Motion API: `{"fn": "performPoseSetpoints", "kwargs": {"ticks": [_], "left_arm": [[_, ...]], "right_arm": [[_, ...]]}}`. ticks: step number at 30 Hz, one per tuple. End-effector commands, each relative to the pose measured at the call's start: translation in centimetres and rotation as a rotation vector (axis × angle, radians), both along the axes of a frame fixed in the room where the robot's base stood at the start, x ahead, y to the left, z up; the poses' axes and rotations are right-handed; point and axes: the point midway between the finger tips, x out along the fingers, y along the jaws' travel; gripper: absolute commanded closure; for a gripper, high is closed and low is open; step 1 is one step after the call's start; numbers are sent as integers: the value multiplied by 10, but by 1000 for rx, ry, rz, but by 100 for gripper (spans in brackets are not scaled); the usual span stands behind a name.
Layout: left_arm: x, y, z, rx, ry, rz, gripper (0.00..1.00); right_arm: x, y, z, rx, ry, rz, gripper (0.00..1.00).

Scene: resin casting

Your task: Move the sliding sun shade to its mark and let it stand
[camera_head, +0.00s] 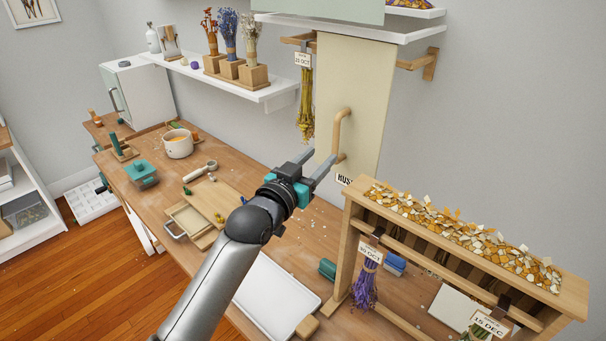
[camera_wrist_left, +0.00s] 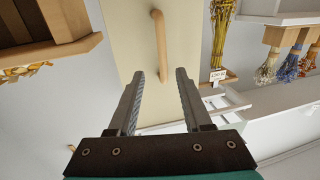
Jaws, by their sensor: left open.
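The sun shade is a tall cream panel (camera_head: 352,85) hanging against the wall under the white shelf, with a wooden bar handle (camera_head: 342,132) on its face. The panel (camera_wrist_left: 125,40) and its handle (camera_wrist_left: 160,42) also show in the left wrist view. A label (camera_head: 344,180), partly readable, sits at the panel's lower edge. My left gripper (camera_head: 321,160) is open with its fingers pointing at the panel near the handle's lower end. In the left wrist view the jaws (camera_wrist_left: 158,80) are apart, with the handle's lower part beyond and between them. My right gripper is not in view.
A wooden drying rack (camera_head: 352,240) topped with petals stands right of the panel. Dried yellow flowers (camera_head: 305,105) hang just left of it. A white tray (camera_head: 275,295) lies on the workbench below my arm. The shelf (camera_head: 285,92) holds several flower vases.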

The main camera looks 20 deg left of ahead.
Motion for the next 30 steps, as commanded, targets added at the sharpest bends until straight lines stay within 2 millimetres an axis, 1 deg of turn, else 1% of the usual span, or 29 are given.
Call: {"fn": "performPoseSetpoints", "kwargs": {"ticks": [1, 6, 12, 17, 30], "left_arm": [[-9, 1, -1, 1, 1, -1, 50], [-33, 5, -1, 1, 2, 0, 50], [-50, 8, -1, 0, 0, -1, 50], [-54, 8, 0, -1, 1, 0, 50], [-55, 8, -1, -1, 3, -1, 50]], "right_arm": [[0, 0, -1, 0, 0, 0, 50], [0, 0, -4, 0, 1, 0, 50], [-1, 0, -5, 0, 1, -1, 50], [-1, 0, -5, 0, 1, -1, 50], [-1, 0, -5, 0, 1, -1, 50]]}}
